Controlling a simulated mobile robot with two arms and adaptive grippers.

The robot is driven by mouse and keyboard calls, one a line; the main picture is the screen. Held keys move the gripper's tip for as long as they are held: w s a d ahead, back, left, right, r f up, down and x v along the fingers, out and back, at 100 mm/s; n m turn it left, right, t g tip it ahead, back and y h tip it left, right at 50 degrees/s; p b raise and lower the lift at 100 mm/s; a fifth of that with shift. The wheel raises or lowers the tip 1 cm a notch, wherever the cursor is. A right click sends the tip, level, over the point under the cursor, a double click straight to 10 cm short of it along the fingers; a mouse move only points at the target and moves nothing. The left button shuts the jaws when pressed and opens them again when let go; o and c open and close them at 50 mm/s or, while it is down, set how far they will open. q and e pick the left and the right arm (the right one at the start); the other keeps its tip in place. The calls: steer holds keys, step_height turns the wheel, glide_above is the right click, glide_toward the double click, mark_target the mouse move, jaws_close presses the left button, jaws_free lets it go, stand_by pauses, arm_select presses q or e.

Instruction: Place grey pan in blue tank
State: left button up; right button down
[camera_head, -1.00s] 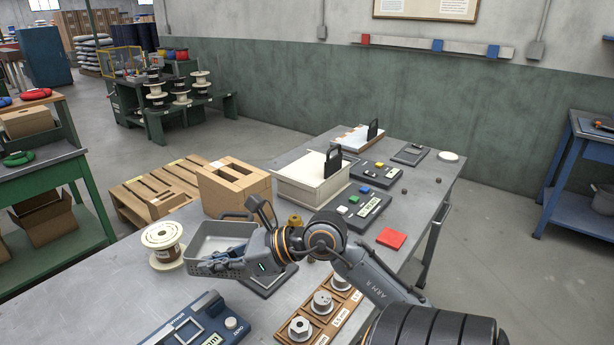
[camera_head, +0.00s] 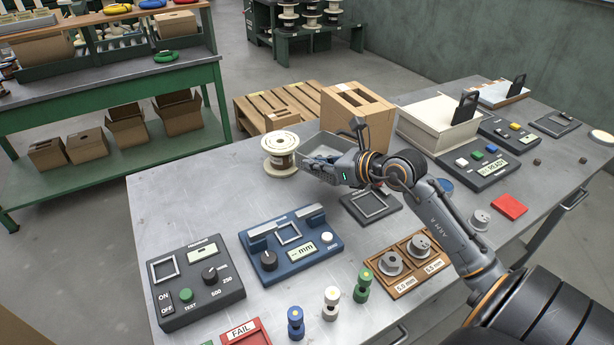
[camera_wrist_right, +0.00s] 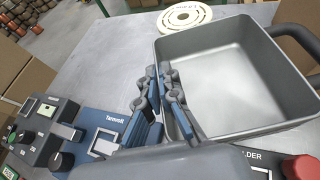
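The grey pan (camera_head: 328,142) is a rectangular open metal pan beside the wire spool on the workbench. It fills the right of the right wrist view (camera_wrist_right: 235,75), empty, with a dark handle at its far end. My right gripper (camera_head: 312,168) is at the pan's near end. In the wrist view its fingers (camera_wrist_right: 160,78) are close together at the pan's near wall and look shut on it; the exact contact is hidden. Whether the pan is lifted is hard to tell. I cannot make out a blue tank. My left gripper is not in view.
A wire spool (camera_head: 281,152) stands close left of the pan, a cardboard box (camera_head: 358,115) behind it. A dark square frame (camera_head: 371,205), a blue gauge (camera_head: 290,243) and a wooden weight tray (camera_head: 408,263) lie nearer.

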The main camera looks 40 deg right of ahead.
steer(key=w+f, duration=0.1)
steer(key=f, duration=0.1)
steer(key=w+f, duration=0.2)
steer(key=shift+w+f, duration=0.1)
steer(key=shift+w, duration=0.05)
steer(key=shift+w+f, duration=0.15)
steer(key=shift+f, duration=0.8)
steer(key=shift+w+f, duration=0.1)
steer(key=shift+f, duration=0.8)
steer(key=shift+f, duration=0.15)
steer(key=c, duration=1.5)
jaws_free()
steer(key=shift+a, duration=0.1)
